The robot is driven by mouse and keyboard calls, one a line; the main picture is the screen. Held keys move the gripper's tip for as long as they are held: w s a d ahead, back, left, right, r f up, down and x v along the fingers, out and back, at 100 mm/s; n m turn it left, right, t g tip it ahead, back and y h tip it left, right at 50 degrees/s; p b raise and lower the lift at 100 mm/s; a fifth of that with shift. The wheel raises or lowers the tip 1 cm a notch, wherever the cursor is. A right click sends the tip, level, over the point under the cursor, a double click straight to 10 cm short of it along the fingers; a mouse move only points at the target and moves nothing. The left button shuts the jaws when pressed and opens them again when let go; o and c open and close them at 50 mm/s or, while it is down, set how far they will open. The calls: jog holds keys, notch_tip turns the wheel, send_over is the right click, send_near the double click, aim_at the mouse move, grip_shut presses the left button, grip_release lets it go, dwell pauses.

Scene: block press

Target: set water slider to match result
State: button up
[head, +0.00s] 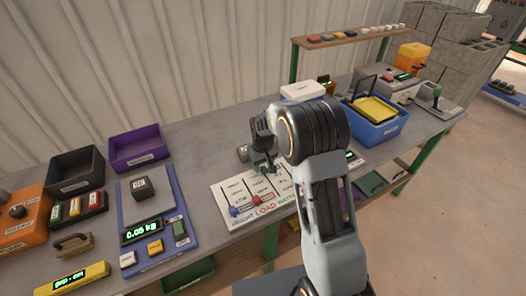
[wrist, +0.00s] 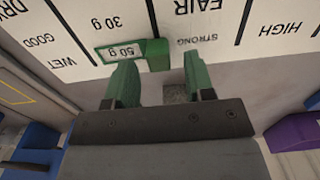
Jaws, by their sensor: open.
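A white slider board (head: 222,190) lies on the bench, with a blue knob (head: 233,211) and a red knob (head: 256,199) at its near edge. In the wrist view the board (wrist: 185,45) shows columns reading DRY, GOOD, WET; 30 g, 50 g; FAIR, STRONG; and HIGH. A green slider frame with a block (wrist: 155,55) surrounds the 50 g mark. My gripper (head: 264,168) is over the board's far part. Its green fingers (wrist: 160,82) are apart with nothing between them, close to the green block.
A scale (head: 150,215) left of the board carries a dark block (head: 140,188) and reads 0.05 kg. Black (head: 76,172) and purple (head: 138,147) bins stand behind. A blue crate (head: 375,128) with a yellow tray stands to the right.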

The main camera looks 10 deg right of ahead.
aim_at(263, 167)
notch_tip(263, 167, up, 12)
jog(key=b, duration=0.1)
jog(key=shift+r, duration=0.1)
dwell(0.6)
jog(key=s+d+r+m+t, duration=0.1)
jog(key=s+r+t, duration=0.1)
jog(key=s, duration=0.9)
jog(key=s+d+r+m+t, duration=0.1)
jog(key=s+r+m+t, duration=0.1)
jog(key=s, duration=1)
jog(key=shift+s+d+r, duration=0.15)
jog(key=shift+d+r, duration=0.2)
jog(key=shift+d, duration=0.05)
dwell(1.4)
